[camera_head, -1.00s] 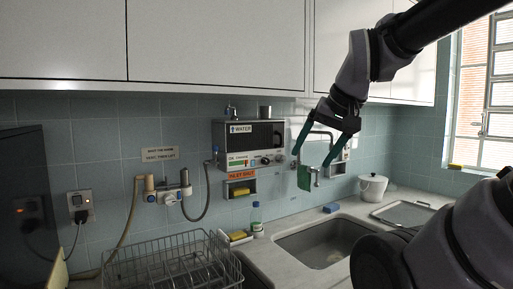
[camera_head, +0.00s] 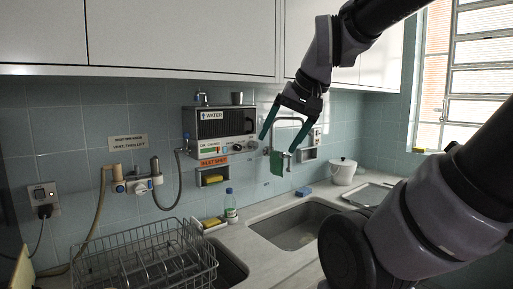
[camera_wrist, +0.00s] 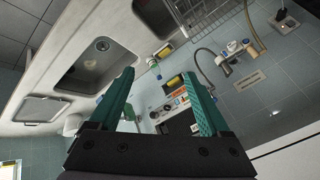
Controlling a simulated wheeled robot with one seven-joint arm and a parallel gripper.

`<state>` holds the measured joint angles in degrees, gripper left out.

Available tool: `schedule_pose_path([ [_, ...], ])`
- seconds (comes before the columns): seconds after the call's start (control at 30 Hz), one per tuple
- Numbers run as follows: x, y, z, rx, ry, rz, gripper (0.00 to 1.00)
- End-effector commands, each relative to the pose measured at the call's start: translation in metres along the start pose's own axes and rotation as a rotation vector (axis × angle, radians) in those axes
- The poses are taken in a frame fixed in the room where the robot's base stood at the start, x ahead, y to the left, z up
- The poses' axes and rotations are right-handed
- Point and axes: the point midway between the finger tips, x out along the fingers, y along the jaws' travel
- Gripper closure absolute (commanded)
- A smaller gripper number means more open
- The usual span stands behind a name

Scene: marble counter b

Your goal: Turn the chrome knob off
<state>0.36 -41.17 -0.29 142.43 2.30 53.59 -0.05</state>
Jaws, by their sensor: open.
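A wall-mounted water unit (camera_head: 222,122) with a dark front panel hangs on the tiles. A small round silvery knob (camera_head: 238,147) sits at the right of its lower strip, with another small fitting beside it; which way the knob is turned is too small to tell. My gripper (camera_head: 278,144) is open and empty, its two green fingers pointing down just right of the unit in the head view, apart from the knob. In the wrist view the fingers (camera_wrist: 158,75) stand wide apart, with the unit (camera_wrist: 180,122) partly hidden behind the right finger.
A tap stands behind my fingers. Below are a sink (camera_head: 295,226), a dish rack (camera_head: 150,262), a bottle (camera_head: 230,204) and a blue sponge (camera_head: 304,191). A white pot (camera_head: 343,171) is further right. Cupboards (camera_head: 180,35) overhang the unit.

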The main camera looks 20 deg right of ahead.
Motion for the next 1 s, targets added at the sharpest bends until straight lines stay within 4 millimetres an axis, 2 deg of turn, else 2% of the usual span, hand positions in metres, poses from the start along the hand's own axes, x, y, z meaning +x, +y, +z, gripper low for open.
schedule_pose_path([
  [0.17,0.032,-0.027,-0.012,0.276,-0.19,-0.093,0.19],
  [0.27,0.053,-0.049,-0.028,0.49,-0.315,-0.171,0.19],
  [0.47,0.1,-0.081,-0.085,0.929,-0.511,-0.344,0.19],
  [0.6,0.139,-0.086,-0.142,1.239,-0.6,-0.482,0.19],
  [0.67,0.157,-0.081,-0.169,1.371,-0.623,-0.547,0.19],
  [0.77,0.191,-0.063,-0.215,1.587,-0.641,-0.662,0.19],
  [0.9,0.239,-0.018,-0.274,1.861,-0.617,-0.831,0.19],
  [1.0,0.267,0.019,-0.304,2.007,-0.577,-0.939,0.19],
])
